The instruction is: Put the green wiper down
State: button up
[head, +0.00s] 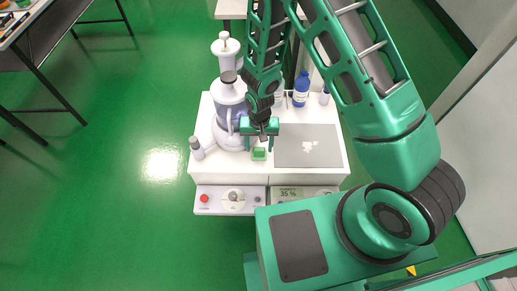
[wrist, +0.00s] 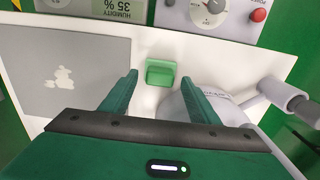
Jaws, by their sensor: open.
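The green wiper (head: 259,153) is a small green block on the white tabletop, near its front edge, between the white machine and the grey plate. It also shows in the wrist view (wrist: 161,73), lying just beyond my fingertips and between their lines. My gripper (head: 260,145) is open and empty above the tabletop, right behind the wiper in the head view. In the wrist view its two green fingers (wrist: 160,85) stand apart, and neither touches the wiper as far as I can see.
A white round-based machine (head: 229,98) stands left of my gripper. A grey plate (head: 293,157) with white scraps lies to the right. A grey-capped cylinder (head: 196,147) is at the left edge. A blue bottle (head: 301,90) stands behind. A control panel (head: 231,199) runs below the front edge.

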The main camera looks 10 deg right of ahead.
aim_at(259, 149)
notch_tip(259, 149, up, 9)
dwell(0.4)
jog(key=s+d+r+m+h, duration=0.1)
jog(key=s+d+r, duration=0.1)
jog(key=d+r, duration=0.8)
jog(key=s+d+r+m, duration=0.1)
jog(key=s+d+r, duration=0.1)
jog(key=d+r, duration=0.8)
jog(key=s+d+r, duration=0.3)
jog(key=s, duration=0.3)
jog(key=s+d+r+m, duration=0.1)
jog(key=s+d+r, duration=0.2)
jog(key=s, duration=0.3)
jog(key=s+d+r+m+y, duration=0.1)
jog(key=s+d+r, duration=0.3)
jog(key=s, duration=0.3)
jog(key=shift+d, duration=0.15)
jog(key=shift+r, duration=0.1)
